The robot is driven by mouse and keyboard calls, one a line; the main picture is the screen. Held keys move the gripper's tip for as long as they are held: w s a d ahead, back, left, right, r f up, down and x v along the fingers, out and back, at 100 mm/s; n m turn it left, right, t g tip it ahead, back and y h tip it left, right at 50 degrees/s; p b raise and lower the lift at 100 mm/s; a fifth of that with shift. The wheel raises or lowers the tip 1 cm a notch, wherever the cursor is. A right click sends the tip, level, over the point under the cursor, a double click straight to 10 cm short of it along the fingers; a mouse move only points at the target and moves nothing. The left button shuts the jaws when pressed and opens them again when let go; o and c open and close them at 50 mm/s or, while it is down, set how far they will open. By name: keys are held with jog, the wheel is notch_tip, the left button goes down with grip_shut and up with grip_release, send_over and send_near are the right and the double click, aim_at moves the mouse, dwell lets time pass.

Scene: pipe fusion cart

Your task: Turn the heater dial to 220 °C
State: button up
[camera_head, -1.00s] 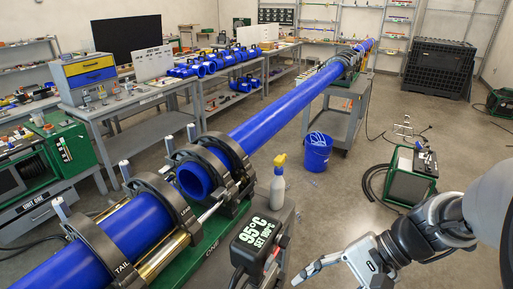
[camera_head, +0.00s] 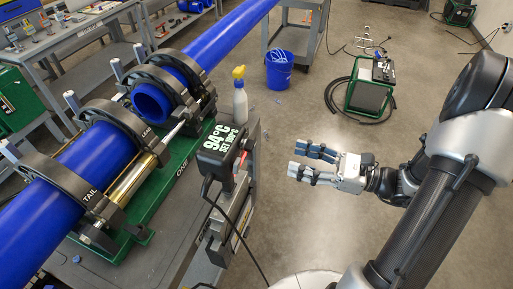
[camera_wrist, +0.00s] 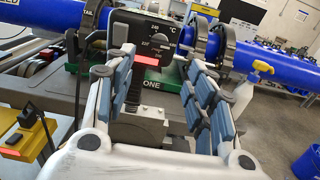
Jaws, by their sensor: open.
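The heater (camera_head: 222,148) is a black box at the cart's edge in the head view. Its top reads 94°C, with a set value in smaller print that is hard to read. The wrist view shows the heater's front face (camera_wrist: 128,30), with a dark round dial (camera_wrist: 160,42), marks including 240 and 220, and a red lit strip below. I cannot tell where the dial points. My gripper (camera_head: 308,162) is open and empty, right of the heater and apart from it. In the wrist view, my gripper's blue-padded fingers (camera_wrist: 155,85) stand either side of the dial, short of it.
A blue pipe (camera_head: 100,155) runs through black clamps on the green fusion machine. A spray bottle (camera_head: 240,102) with a yellow top stands behind the heater. A black cable hangs from the heater. A blue bucket (camera_head: 279,72) stands on the floor; floor around my gripper is clear.

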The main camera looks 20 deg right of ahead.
aim_at(254, 146)
jog(key=b+x, duration=0.1)
jog(key=x, duration=1.1)
jog(key=shift+a+b, duration=0.1)
jog(key=shift+b, duration=0.2)
jog(key=c, duration=1.1)
